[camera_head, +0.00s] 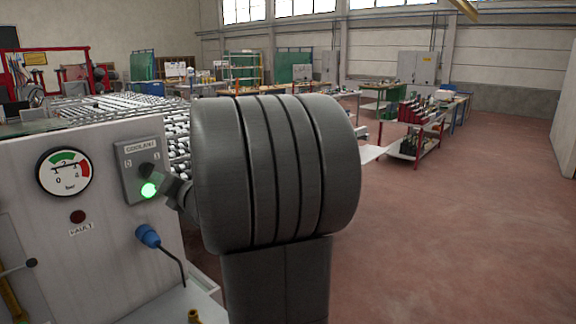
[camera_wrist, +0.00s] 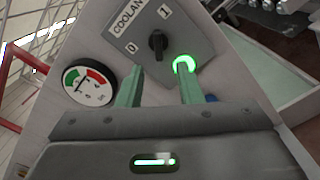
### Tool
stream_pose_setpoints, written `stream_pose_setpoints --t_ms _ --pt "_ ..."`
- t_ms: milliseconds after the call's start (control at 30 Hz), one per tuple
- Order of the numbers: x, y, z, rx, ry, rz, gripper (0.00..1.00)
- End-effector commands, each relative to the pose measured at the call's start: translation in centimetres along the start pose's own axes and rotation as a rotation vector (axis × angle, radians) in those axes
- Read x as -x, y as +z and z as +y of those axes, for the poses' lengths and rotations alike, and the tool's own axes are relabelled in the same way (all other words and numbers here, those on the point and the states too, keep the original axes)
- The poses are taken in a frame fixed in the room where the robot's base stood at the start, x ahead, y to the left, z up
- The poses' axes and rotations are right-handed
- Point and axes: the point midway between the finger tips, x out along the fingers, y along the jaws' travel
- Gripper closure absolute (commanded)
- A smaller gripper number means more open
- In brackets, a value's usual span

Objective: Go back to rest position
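My gripper (camera_wrist: 160,80) is open in the wrist view, its two greenish fingers apart with nothing between them. It points at the grey coolant switch box (camera_wrist: 193,22). The black coolant knob (camera_wrist: 157,44) lies just beyond the fingertips, seen between the 0 and 1 marks. The lamp (camera_wrist: 184,63) beside it glows green, and the right fingertip overlaps its lower edge. In the head view the switch box (camera_head: 130,183) and lit lamp (camera_head: 149,190) show left of my large grey wrist. That wrist hides most of my gripper there. I cannot tell whether a finger touches the box.
The machine panel carries a pressure gauge (camera_head: 64,172), a dark red fault lamp (camera_head: 78,217) and a blue connector (camera_head: 147,235) with a cable, close below my gripper. Workbenches (camera_head: 420,128) stand farther back. The red floor (camera_head: 480,240) at right is clear.

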Motion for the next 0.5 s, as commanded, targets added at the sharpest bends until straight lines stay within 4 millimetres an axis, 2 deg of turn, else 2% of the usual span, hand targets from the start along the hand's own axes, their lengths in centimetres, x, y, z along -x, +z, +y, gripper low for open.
stream_pose_setpoints --t_ms 500 --pt "-8.8 0.1 0.2 0.001 0.002 0.001 0.67"
